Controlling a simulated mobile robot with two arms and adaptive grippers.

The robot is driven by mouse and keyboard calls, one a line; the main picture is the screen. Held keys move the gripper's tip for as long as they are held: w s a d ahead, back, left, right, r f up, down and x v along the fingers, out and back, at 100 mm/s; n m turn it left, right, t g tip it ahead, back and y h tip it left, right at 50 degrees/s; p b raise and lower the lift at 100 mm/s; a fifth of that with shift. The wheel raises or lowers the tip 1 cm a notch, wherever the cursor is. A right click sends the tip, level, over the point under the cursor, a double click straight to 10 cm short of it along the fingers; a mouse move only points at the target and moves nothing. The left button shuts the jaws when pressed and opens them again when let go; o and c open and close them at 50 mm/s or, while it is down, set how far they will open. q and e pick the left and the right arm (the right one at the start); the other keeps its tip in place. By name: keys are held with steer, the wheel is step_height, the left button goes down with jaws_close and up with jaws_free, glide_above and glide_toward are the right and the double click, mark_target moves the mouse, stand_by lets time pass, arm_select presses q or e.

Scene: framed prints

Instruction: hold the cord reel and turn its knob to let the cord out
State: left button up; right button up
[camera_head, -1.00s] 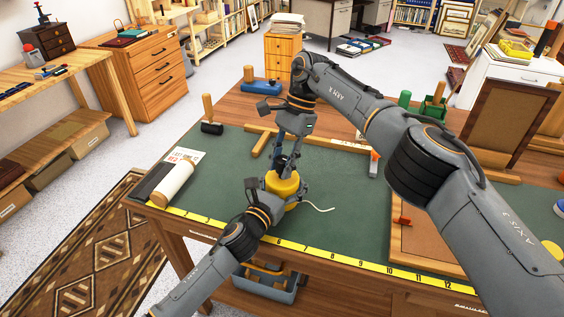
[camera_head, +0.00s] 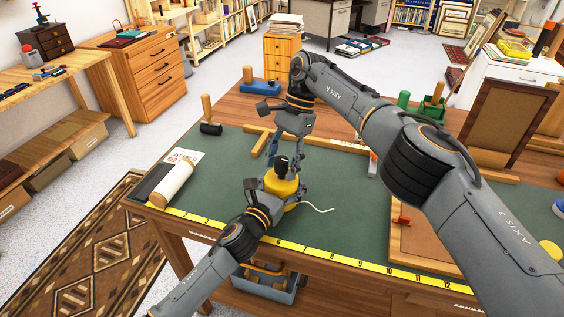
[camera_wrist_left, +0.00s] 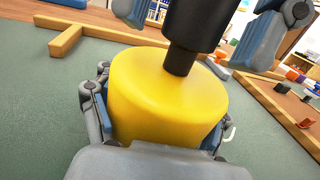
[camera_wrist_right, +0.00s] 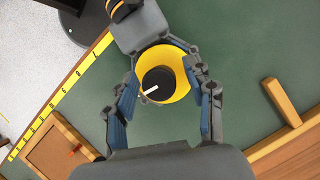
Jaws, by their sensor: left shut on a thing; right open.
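The yellow cord reel (camera_head: 281,186) stands upright on the green mat, with a black knob (camera_head: 282,164) on top. A white mark shows on the knob (camera_wrist_right: 158,84) in the right wrist view. A white cord (camera_head: 318,208) extends from the reel's right side. My left gripper (camera_wrist_left: 155,125) is shut on the reel, with a finger on each side of its body. My right gripper (camera_wrist_right: 164,108) is open above the reel. Its fingers are spread to either side of the knob in that view, and gaps show between them and the knob.
A yellow measuring strip (camera_head: 312,251) runs along the table's front edge. A paper roll (camera_head: 175,180) lies left of the reel, and a mallet (camera_head: 210,127) stands behind it. A wooden frame piece (camera_head: 258,142) lies behind the reel. A brown board (camera_head: 425,235) lies to the right.

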mark_target(282, 159)
step_height(282, 159, up, 10)
steer(key=shift+r, duration=0.1)
stand_by(0.4)
arm_select(q)
steer(key=o, duration=1.7)
